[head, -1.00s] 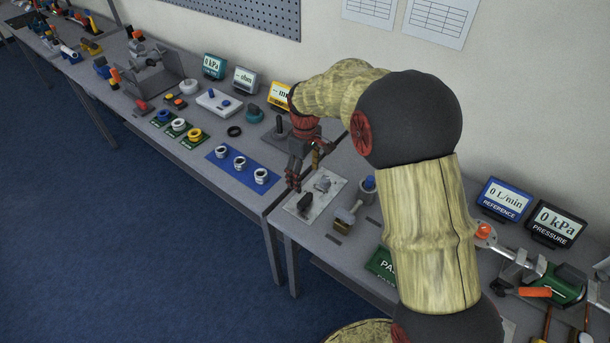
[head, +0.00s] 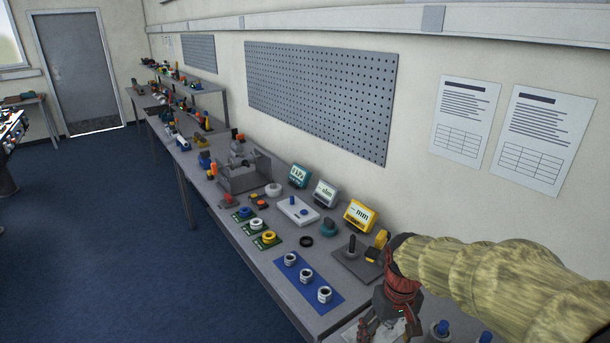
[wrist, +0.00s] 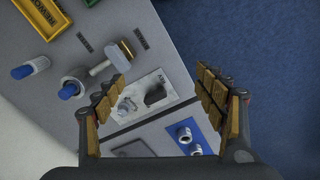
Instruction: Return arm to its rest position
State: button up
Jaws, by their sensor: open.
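My gripper (wrist: 158,98) is open and empty in the wrist view, its two padded fingers spread wide above the table. Between and beyond the fingers lies a pale plate (wrist: 150,82) with a metal fitting and a dark piece on it. In the head view my gripper (head: 378,325) is at the lower right, partly cut off by the bottom edge, with my arm reaching in from the right. Nothing is held.
A blue mat (head: 283,265) with white ring fittings lies left of my gripper. The yellow-framed display (head: 360,216) and other displays stand along the wall. In the wrist view a brass-ended metal fitting (wrist: 112,60) and blue-capped parts (wrist: 30,68) lie nearby. Open blue floor (head: 120,250) fronts the table.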

jog(key=s+r+m+t, duration=0.1)
jog(key=s+r+t, duration=0.4)
jog(key=s+r, duration=0.8)
jog(key=shift+s+r+m, duration=0.2)
jog(key=shift+s+m, duration=0.1)
jog(key=shift+s, duration=1.4)
